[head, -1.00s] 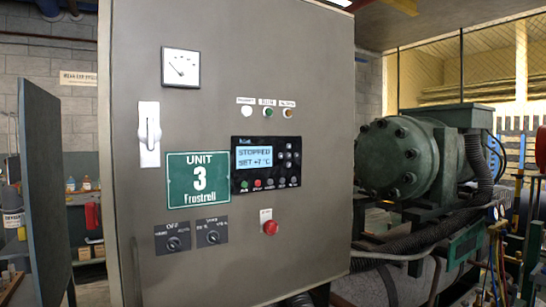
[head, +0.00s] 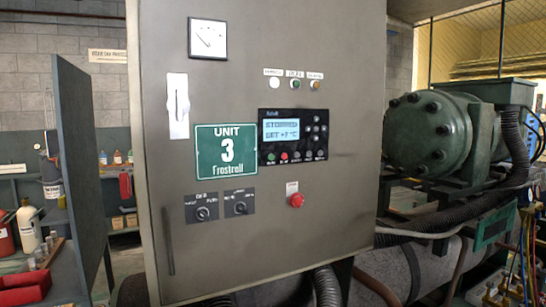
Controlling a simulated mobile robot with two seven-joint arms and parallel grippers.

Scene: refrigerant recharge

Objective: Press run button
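The grey control cabinet (head: 340,215) fills the middle of the head view. Its black controller panel (head: 262,148) has a lit display (head: 281,130) reading "STOPPED" and "SET +7 °C". Below the display is a row of small buttons; the leftmost is a green button (head: 271,158), with a red button (head: 284,157) beside it. Their labels are too small to read surely. Three indicator lamps (head: 295,84) sit above the panel. A red knob (head: 296,200) is lower right. Neither gripper shows in the head view.
A green sign (head: 226,170) reads "UNIT 3 Frostrell". Two rotary switches (head: 240,208) sit below it. A dark upright panel (head: 85,170) stands left of the cabinet, near shelves with bottles. A green compressor (head: 430,130) with hoses stands at the right.

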